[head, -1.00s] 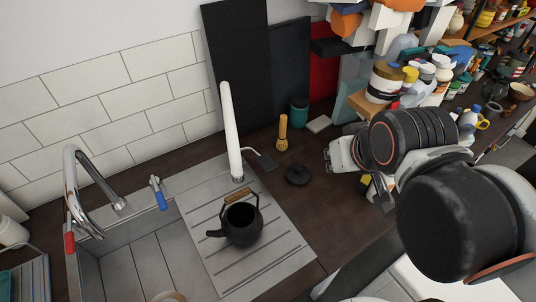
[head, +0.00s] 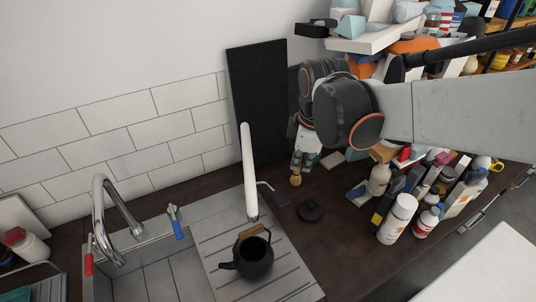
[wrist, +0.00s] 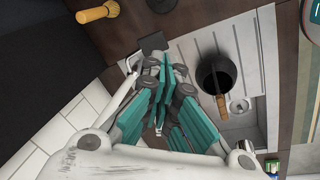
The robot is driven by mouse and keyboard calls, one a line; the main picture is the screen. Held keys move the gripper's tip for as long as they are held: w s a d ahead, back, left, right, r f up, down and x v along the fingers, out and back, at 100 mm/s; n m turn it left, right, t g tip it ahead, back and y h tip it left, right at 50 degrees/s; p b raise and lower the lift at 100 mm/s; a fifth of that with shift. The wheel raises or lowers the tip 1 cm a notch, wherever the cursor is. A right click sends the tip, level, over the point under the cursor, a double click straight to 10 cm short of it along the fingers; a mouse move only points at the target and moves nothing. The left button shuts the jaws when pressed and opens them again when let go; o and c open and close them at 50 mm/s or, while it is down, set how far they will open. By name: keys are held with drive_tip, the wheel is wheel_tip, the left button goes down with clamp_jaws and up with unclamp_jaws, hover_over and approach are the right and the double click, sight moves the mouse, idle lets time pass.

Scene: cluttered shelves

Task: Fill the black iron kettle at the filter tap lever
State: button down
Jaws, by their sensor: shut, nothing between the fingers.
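The black iron kettle (head: 258,262) stands upright and lidless on the ribbed drainboard, with its wooden handle raised; the wrist view shows it too (wrist: 214,72). The white filter tap (head: 249,170) rises just behind it. The tap's dark flat lever (head: 281,198) sticks out to the right at its base and shows near my fingertips in the wrist view (wrist: 152,43). My gripper (head: 298,170) is shut and empty, behind and above the lever; its teal fingers (wrist: 166,62) show in the wrist view. I cannot tell whether they touch the lever.
A black lid (head: 310,211) lies on the dark counter right of the lever. Several bottles (head: 400,215) crowd the counter at right. A chrome tap (head: 105,215) stands at the sink, left. A black board (head: 255,95) leans behind.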

sight(277, 200)
drive_tip(key=w+a+f+n+g+p, duration=0.1)
drive_tip(key=w+a+f+n+g, duration=0.1)
drive_tip(key=w+a+f+n, duration=0.3)
drive_tip(key=n, duration=0.2)
drive_tip(key=shift+w+n+p, duration=0.2)
drive_tip(key=shift+n+p, duration=0.1)
drive_tip(key=shift+p, duration=0.1)
wheel_tip(277, 200, down, 14)
drive_tip(key=b, duration=0.3)
drive_tip(key=shift+b, duration=0.35)
drive_tip(key=shift+f, duration=0.1)
